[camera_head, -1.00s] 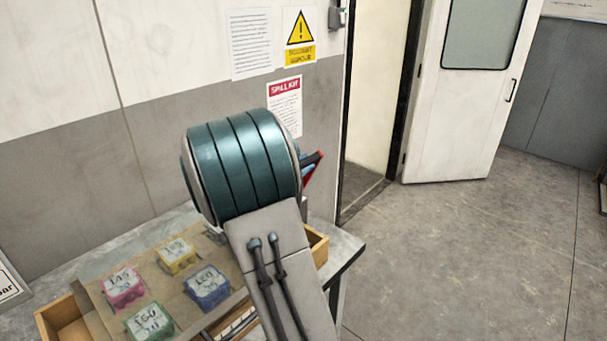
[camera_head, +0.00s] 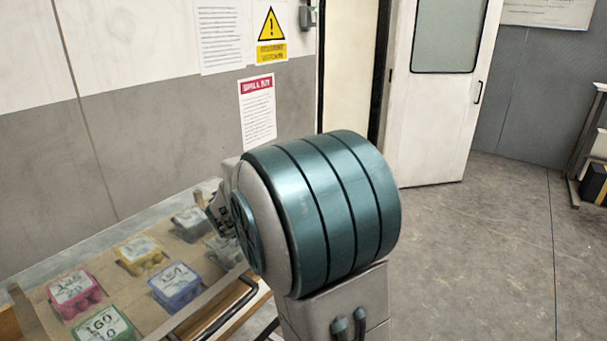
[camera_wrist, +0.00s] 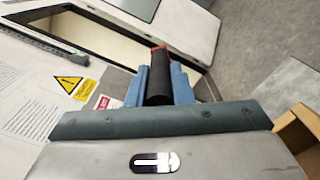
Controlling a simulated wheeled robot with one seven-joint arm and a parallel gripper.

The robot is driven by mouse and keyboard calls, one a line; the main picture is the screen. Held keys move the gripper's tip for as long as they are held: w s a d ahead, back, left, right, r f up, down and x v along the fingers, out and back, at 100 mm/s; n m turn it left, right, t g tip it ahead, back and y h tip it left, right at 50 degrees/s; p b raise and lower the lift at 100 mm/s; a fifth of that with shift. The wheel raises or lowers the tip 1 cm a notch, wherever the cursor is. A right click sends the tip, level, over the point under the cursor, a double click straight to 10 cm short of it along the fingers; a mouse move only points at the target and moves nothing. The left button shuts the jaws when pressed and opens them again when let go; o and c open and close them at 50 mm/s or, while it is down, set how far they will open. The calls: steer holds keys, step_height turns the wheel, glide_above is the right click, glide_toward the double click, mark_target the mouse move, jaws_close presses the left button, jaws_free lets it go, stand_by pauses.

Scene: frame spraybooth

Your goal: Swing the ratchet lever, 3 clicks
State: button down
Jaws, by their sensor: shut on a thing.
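In the wrist view, a black cylindrical handle with a red end (camera_wrist: 158,80) stands between the blue fingers of my gripper (camera_wrist: 159,86). The fingers are shut on it, one on each side. This looks like the grip of the ratchet lever; the rest of the lever and its pivot are hidden. In the head view, my large teal arm joint covers the gripper and the handle, so the lever's angle cannot be told.
A bench at the left carries a brown board (camera_head: 115,290) with several labelled coloured blocks, including a yellow one (camera_head: 143,254) and a blue one (camera_head: 176,286). A wall with notices stands behind. A white door (camera_head: 440,110) stands open; the floor (camera_head: 480,260) at right is clear.

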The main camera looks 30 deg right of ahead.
stand_by(0.3)
steer(key=c, duration=1.3)
jaws_free()
steer(key=v, duration=1.3)
steer(key=shift+s+a, duration=0.15)
steer(key=shift+a, duration=0.2)
